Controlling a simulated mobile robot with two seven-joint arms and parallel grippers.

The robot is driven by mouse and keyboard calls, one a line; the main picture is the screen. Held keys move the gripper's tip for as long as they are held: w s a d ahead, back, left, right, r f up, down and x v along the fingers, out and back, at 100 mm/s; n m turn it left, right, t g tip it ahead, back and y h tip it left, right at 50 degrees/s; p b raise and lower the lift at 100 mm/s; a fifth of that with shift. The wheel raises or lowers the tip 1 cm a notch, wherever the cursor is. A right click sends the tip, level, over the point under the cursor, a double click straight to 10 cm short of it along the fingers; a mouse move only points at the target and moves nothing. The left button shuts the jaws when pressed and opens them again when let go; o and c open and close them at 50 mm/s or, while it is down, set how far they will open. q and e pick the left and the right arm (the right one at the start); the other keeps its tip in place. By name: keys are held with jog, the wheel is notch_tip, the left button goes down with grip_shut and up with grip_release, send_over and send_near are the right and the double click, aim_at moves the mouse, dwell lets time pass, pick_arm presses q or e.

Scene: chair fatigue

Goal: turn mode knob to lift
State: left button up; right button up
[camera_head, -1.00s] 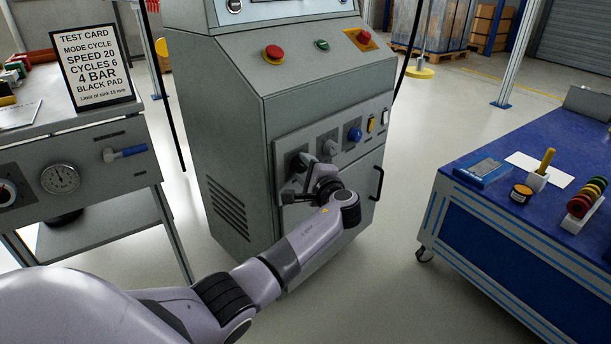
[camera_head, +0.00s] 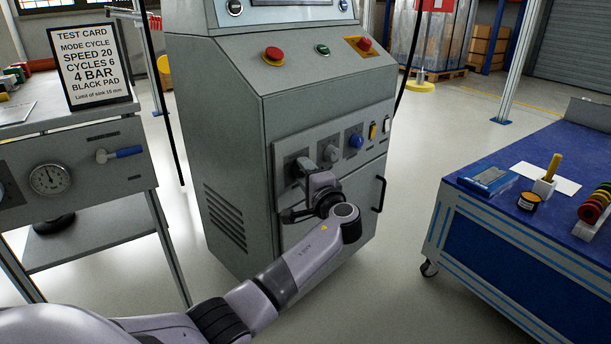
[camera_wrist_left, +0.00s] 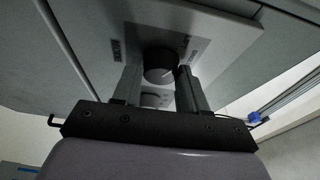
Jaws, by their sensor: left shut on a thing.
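The mode knob (camera_wrist_left: 159,66) is a round black knob on the light panel of the grey machine, between my left fingers in the left wrist view. My left gripper (camera_wrist_left: 158,85) has one finger on each side of it and is shut on it. A label with lettering stands on the panel beside the knob, too blurred to read fully. In the head view my left gripper (camera_head: 306,172) reaches the left end of the front panel (camera_head: 285,150), and the wrist hides most of the knob. My right gripper is not in view.
A test card (camera_head: 90,65) stands on the left bench. A blue cart (camera_head: 480,215) is at right, with open floor between.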

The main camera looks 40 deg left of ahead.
pick_arm(q)
jog(key=shift+d, duration=0.1)
jog(key=o, duration=1)
jog(key=shift+o, duration=0.2)
jog(key=p+v, duration=0.2)
jog(key=v, duration=0.5)
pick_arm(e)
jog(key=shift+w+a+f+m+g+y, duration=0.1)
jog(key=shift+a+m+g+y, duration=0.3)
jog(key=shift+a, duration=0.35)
pick_arm(q)
jog(key=shift+f, duration=0.1)
